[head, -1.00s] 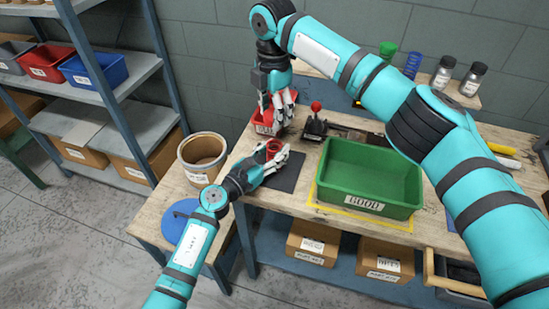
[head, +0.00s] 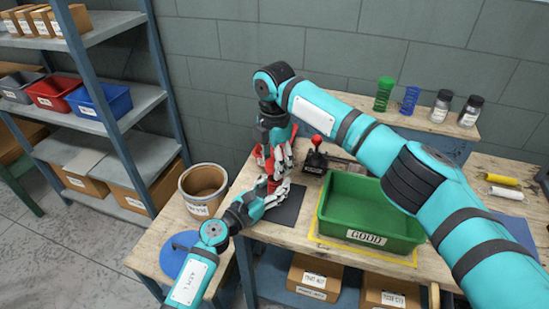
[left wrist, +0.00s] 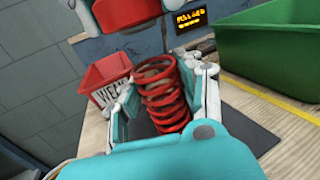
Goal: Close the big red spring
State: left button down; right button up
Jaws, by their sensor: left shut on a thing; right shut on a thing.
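The big red spring (left wrist: 165,98) stands upright, slightly tilted, above a dark mat (head: 287,205). It also shows in the head view (head: 272,183) as a small red patch. My left gripper (head: 276,186) is shut on it from the sides, its fingers around the coils in the left wrist view.
A red bin (left wrist: 104,80) stands behind the spring. A red-knobbed lever (head: 316,150) and a green bin labelled GOOD (head: 368,239) are to the right. A bucket (head: 203,187) stands left. Green (head: 384,94) and blue (head: 409,100) springs and jars stand at the back.

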aim_at(269, 182)
dwell(0.3)
jog(key=shift+f, duration=0.9)
jog(key=shift+f, duration=0.55)
